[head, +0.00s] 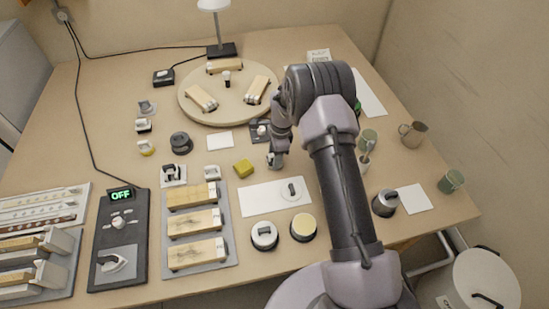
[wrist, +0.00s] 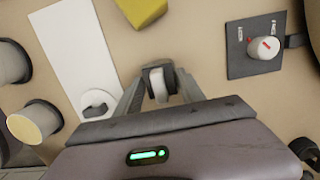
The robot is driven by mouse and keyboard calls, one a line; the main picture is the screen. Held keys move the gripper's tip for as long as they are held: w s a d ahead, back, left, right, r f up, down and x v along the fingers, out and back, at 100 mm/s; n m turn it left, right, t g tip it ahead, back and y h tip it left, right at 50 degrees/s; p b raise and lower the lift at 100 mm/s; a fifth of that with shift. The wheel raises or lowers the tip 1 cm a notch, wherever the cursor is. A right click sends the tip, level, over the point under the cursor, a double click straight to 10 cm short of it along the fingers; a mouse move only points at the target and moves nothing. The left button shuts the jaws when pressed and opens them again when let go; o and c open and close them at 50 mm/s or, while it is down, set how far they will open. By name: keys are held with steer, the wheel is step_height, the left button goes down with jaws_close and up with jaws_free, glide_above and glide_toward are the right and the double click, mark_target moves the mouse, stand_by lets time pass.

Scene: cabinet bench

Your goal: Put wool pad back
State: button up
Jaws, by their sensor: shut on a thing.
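My gripper (head: 276,152) is right of the middle of the bench in the head view, pointing down. In the wrist view my gripper (wrist: 159,88) is shut on a small pale pad with a dark grey holder, which looks like the wool pad (wrist: 160,78). Only a bit of this pad (head: 272,161) shows in the head view, under my fingers. I cannot tell whether it touches the bench. Similar small pads on holders (head: 173,173) stand to the left, and I cannot tell which place belongs to the wool pad.
A yellow block (head: 243,168) and a white mat (head: 257,203) are close by. A dark plate with a white knob (wrist: 262,48) is to the right in the wrist view. Two round pots (head: 264,237) stand in front. A round board (head: 226,112) with wooden blocks is behind.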

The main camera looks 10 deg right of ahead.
steer(key=shift+f, duration=0.15)
steer(key=o, duration=1.3)
